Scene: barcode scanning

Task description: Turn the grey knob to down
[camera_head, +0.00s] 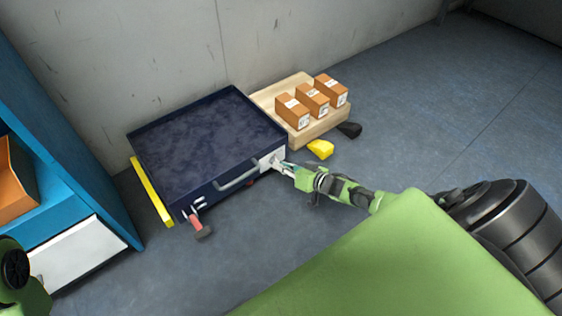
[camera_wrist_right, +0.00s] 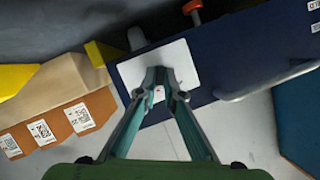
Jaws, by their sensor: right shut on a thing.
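A white plate (camera_head: 272,160) is on the front of a dark blue box (camera_head: 215,190), near its right corner. In the right wrist view the white plate (camera_wrist_right: 185,62) lies just beyond my fingertips. My right gripper (camera_head: 284,167) reaches it from the right, and its fingertips (camera_wrist_right: 159,80) meet in front of the plate, shut on the grey knob. The knob is almost wholly hidden between the fingertips, so I cannot tell which way it points. Only a green part of my left arm shows at the lower left; its gripper is out of view.
A grey handle (camera_head: 237,180) is on the box front, close to my gripper. A red-handled part (camera_head: 196,222) sticks out at its left corner. A wooden tray (camera_head: 322,131) with orange-brown boxes (camera_head: 312,100) and a yellow block (camera_head: 320,148) are behind my gripper. A blue shelf (camera_head: 70,140) stands left.

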